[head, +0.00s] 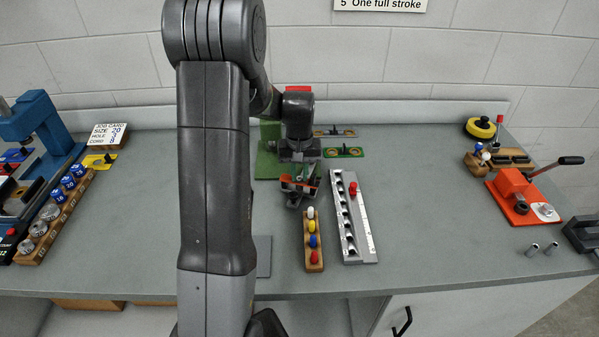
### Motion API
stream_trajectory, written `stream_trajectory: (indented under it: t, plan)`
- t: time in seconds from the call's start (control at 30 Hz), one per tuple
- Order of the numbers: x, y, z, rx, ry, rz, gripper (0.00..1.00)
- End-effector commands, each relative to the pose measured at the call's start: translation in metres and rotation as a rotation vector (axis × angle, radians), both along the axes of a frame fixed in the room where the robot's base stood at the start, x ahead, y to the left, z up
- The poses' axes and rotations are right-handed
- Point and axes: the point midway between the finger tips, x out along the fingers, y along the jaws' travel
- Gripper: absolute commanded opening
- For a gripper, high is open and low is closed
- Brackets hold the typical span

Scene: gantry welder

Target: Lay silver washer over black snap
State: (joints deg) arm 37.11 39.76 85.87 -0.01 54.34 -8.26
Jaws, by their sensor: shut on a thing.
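My gripper (297,197) is over the middle of the bench, behind the small wooden block of coloured pegs. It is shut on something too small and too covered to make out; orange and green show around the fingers. No silver washer can be told for sure. A round silver piece (544,210) sits on the red-orange lever press at the right. No black snap can be named for sure. Small black pieces stand on a green plate (357,153) and on a tan plate (321,133) behind my gripper.
The peg block (314,262) and a grey slotted rail (362,241) with a red peg stand in front and right of my gripper. A blue press (45,125) and wooden racks are at the left. The lever press (507,187) is at the right. Bench (430,190) between is clear.

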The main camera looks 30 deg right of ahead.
Motion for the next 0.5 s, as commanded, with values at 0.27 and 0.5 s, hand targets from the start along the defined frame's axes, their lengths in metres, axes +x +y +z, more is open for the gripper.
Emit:
stream_trajectory:
  t: [0.27,0.5]
  plan:
    - [-0.0001,0.0000,-0.0003,0.000,0.000,0.000,0.00]
    - [-0.0001,0.0000,0.0066,0.000,0.000,0.000,0.00]
